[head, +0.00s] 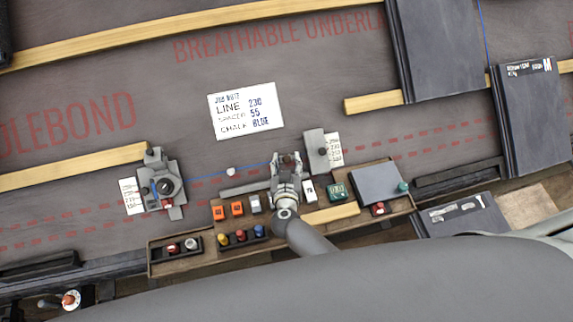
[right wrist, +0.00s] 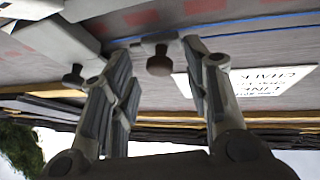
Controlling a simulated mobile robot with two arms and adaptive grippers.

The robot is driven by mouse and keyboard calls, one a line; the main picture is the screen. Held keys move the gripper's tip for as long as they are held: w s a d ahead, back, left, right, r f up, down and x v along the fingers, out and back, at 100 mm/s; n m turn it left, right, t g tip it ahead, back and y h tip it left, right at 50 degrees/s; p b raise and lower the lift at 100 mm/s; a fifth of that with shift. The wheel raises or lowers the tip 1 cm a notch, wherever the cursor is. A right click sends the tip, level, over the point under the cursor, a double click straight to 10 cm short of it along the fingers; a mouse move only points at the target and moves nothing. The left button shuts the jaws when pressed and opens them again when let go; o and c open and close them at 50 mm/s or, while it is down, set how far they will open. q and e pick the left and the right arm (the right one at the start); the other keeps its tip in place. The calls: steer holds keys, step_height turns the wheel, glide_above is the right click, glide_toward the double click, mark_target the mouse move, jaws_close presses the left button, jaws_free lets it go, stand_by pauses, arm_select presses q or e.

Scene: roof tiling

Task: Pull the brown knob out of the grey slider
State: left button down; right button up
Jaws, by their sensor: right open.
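The brown knob (right wrist: 159,63) shows in the right wrist view between the two fingers of my right gripper (right wrist: 157,52). Gaps remain on both sides, and the fingers do not appear to touch it. Behind the knob is a small grey piece (right wrist: 143,47), which appears to be the grey slider, beside the blue line. In the head view my right gripper (head: 287,159) is open above the back edge of the wooden tray and mostly hides the knob and slider. My left gripper is not in view.
A grey block (head: 316,152) stands close right of the gripper. A grey device with a round dial (head: 166,186) stands at left. The wooden tray (head: 215,262) holds several small coloured items. A white note (head: 245,110) lies on the open underlay behind.

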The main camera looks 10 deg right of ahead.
steer(key=v, duration=1.2)
steer(key=shift+s+f, duration=0.1)
